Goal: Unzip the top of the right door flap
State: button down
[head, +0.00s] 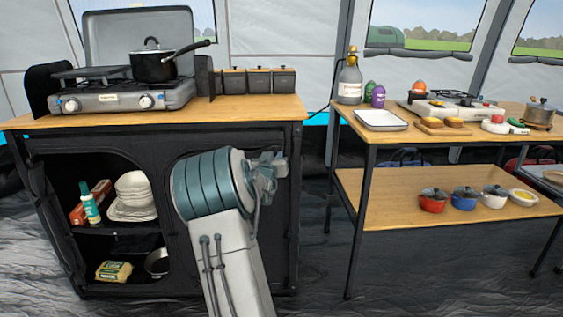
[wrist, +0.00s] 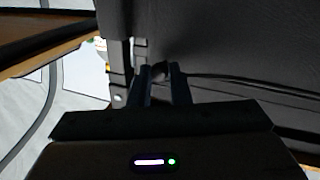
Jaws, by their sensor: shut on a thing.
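The black fabric cabinet (head: 95,150) stands at the left in the head view. Its left doorway is open and its right door flap (head: 185,255) looks closed. My arm covers much of this flap in the head view. In the wrist view, dark fabric of the cabinet front (wrist: 225,40) fills the upper right, with a thin seam line running right from my fingertips. My gripper (wrist: 163,72) is shut on a small dark thing at that line, likely the zip pull; it is too dark to see clearly.
A stove with a black pot (head: 153,66) and several canisters stand on the cabinet top. Dishes (head: 132,195) and packages fill the left shelves. A two-level wooden table (head: 375,205) with cookware stands at the right. Grey floor lies clear between them.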

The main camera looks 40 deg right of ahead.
jog(key=shift+s+d, duration=0.15)
jog(key=c, duration=1.3)
grip_release()
jog(key=shift+s+d, duration=0.1)
jog(key=shift+d, duration=0.05)
jog(key=p+v, duration=0.3)
jog(key=v, duration=1.1)
